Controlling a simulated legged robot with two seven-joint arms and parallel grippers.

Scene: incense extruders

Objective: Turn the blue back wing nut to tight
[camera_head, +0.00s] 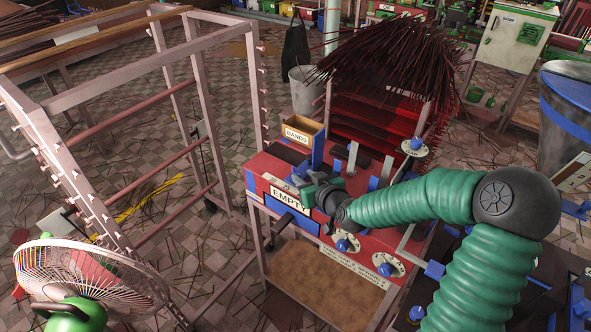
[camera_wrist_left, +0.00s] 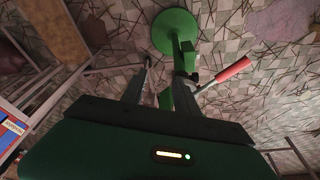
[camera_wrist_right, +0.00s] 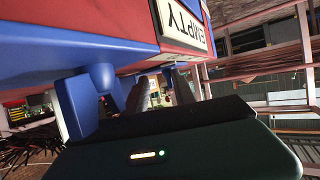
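The red machine table (camera_head: 345,215) with blue fittings stands mid-view in the head view. My right gripper (camera_head: 312,192) is at its top by the EMPTY sign (camera_head: 289,201), partly hidden by its own wrist. In the right wrist view the fingers (camera_wrist_right: 157,88) are apart and empty. A rounded blue knob (camera_wrist_right: 104,76) and an upright blue plate (camera_wrist_right: 76,106) are close beside the left-hand finger; whether they touch is unclear. I cannot tell which blue part is the back wing nut. My left gripper (camera_wrist_left: 163,82) is open and empty, outside the head view.
Dials with blue knobs (camera_head: 344,244) (camera_head: 387,268) sit on the front edge. A wooden BANDS box (camera_head: 303,131) and a rack of dark red sticks (camera_head: 385,65) stand behind. A fan (camera_head: 85,275) is at lower left. A green round base (camera_wrist_left: 176,32) lies beyond my left fingers.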

